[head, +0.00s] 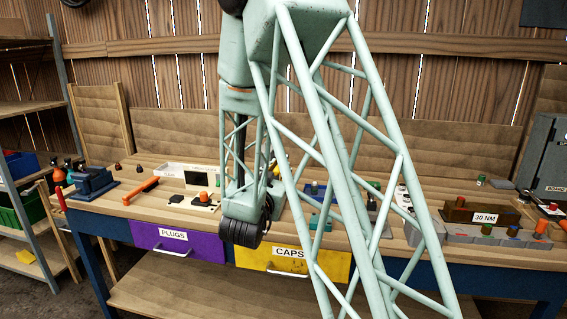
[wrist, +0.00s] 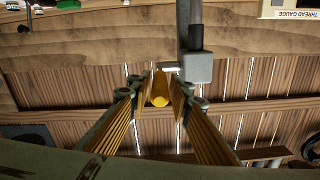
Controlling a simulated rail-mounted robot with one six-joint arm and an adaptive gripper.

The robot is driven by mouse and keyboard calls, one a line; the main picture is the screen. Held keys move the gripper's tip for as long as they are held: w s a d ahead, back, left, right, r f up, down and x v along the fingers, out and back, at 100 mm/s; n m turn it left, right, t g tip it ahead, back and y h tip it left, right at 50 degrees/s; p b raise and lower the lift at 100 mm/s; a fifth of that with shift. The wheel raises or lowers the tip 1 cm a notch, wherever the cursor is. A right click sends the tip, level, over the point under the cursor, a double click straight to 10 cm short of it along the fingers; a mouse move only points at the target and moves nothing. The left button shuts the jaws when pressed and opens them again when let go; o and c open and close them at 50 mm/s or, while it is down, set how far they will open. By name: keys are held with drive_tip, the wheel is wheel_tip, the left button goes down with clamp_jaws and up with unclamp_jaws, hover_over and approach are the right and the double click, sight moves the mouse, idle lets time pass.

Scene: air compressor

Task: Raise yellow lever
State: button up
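In the wrist view, a yellow rounded piece (wrist: 160,90), which looks like the yellow lever, shows between the tips of my gripper (wrist: 161,84). Its end faces the camera and it lies close to both fingertips. The two fingers, with ribbed yellow pads, stand apart along their length. Whether the tips touch the lever is not clear. A grey block on a pipe (wrist: 197,68) sits just right of the fingertips. In the head view my green lattice arm covers the middle of the bench, and I cannot make out the fingers or the lever there.
The workbench (head: 140,192) carries an orange-handled tool (head: 141,191), a blue vise (head: 93,184) and a 30 NM block (head: 480,212). A purple PLUGS drawer (head: 165,243) and yellow CAPS drawer (head: 310,267) are below. A plank wall (head: 450,90) stands behind.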

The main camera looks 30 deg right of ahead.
drive_tip(key=shift+b+x, duration=0.4)
drive_tip(key=shift+x, duration=2.95)
clamp_jaws()
